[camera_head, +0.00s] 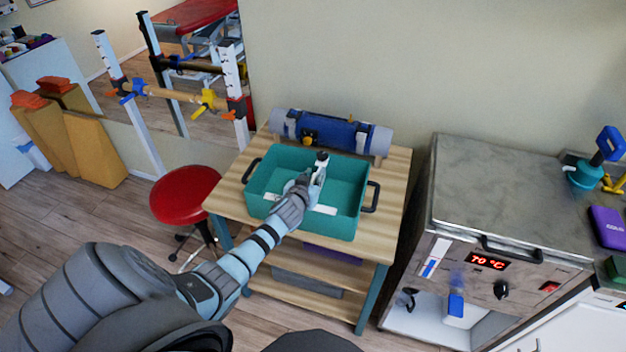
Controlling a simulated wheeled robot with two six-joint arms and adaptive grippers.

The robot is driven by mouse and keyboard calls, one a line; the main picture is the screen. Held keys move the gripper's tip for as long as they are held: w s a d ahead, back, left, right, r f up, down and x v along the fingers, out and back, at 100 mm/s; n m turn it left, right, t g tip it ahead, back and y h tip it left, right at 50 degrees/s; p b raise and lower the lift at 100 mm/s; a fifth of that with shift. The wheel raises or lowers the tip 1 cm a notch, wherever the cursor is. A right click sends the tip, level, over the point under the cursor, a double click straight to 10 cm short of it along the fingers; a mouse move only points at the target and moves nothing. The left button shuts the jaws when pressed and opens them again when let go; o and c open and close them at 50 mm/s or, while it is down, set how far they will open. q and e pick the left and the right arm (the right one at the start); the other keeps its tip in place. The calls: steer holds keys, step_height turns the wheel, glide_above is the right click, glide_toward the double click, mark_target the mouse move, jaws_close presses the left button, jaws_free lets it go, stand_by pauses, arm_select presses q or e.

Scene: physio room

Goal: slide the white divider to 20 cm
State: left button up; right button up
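A teal tray (349,189) with dark side handles stands on a wooden table. No scale marks are readable. My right gripper is not in view.
A blue and grey roll (345,134) lies behind the tray. A red stool (185,193) stands left of the wooden table (392,187). A metal cabinet (500,190) with a 70 °C display stands to the right.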

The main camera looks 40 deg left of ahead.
arm_select(q)
jaws_close()
steer(key=shift+d, duration=0.15)
steer(key=shift+w+d+b, duration=0.3)
steer(key=shift+w+d, duration=0.1)
steer(key=shift+d, duration=0.45)
steer(key=shift+o, duration=2.3)
jaws_free()
steer(key=shift+a, duration=0.1)
steer(key=shift+s, duration=0.1)
steer(key=v, duration=1.2)
